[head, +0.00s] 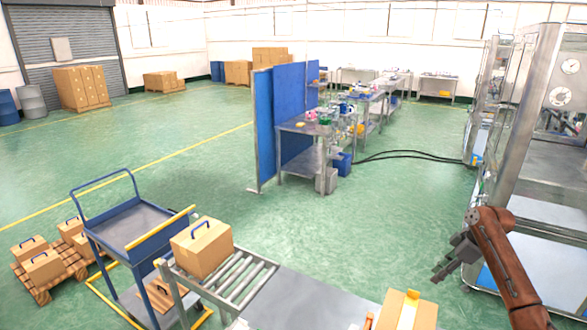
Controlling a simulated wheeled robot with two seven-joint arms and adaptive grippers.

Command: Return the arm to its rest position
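My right arm (497,255), brown, comes in from the lower right corner. Its grey gripper (439,274) hangs in the air to the right of the grey worktop and points down to the left. Nothing shows in it, but the fingers are too small to tell whether they are apart. My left arm and gripper are not in view.
A box (203,247) with a blue handle sits on the roller conveyor (238,279). A blue cart (140,225) is left; a metal-framed machine (520,120) is right. The middle floor is clear.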

